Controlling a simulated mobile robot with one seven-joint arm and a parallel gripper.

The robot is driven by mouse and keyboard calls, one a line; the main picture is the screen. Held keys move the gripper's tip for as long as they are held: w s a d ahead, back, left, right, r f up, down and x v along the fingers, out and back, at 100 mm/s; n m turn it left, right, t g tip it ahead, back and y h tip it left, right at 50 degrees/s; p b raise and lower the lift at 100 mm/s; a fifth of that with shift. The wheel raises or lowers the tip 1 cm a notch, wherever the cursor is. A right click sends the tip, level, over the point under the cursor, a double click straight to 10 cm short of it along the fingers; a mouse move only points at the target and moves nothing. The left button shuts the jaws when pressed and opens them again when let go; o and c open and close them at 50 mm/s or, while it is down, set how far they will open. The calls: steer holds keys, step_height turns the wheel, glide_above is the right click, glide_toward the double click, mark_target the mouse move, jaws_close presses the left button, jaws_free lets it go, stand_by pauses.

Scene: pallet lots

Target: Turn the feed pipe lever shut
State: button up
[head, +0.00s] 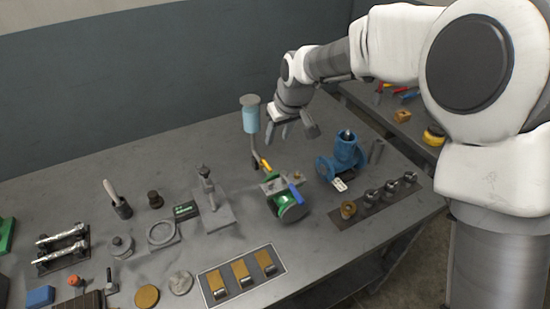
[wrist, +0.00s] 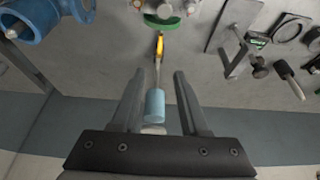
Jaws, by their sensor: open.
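A yellow lever (head: 266,165) sits low on a thin pipe below a light blue cylinder (head: 251,116), beside a green round-bodied unit (head: 291,212). In the wrist view the yellow lever (wrist: 159,45) lies roughly in line with the pipe, pointing towards the green unit (wrist: 161,21). My gripper (head: 291,132) is open and empty, above the bench and apart from the lever. In the wrist view the light blue cylinder (wrist: 155,105) shows between my fingers, below them; I see no contact. The green unit also carries a blue handle (head: 296,193).
A blue flanged valve (head: 343,158) stands to the right, with a strip of metal fittings (head: 371,197) in front of it. A grey stand (head: 209,202) is left of the green unit. Several small parts crowd the left side. The back of the bench is mostly clear.

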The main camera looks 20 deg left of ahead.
mark_target(267, 165)
steer(key=x, duration=1.5)
steer(key=shift+f+p, duration=0.4)
jaws_close()
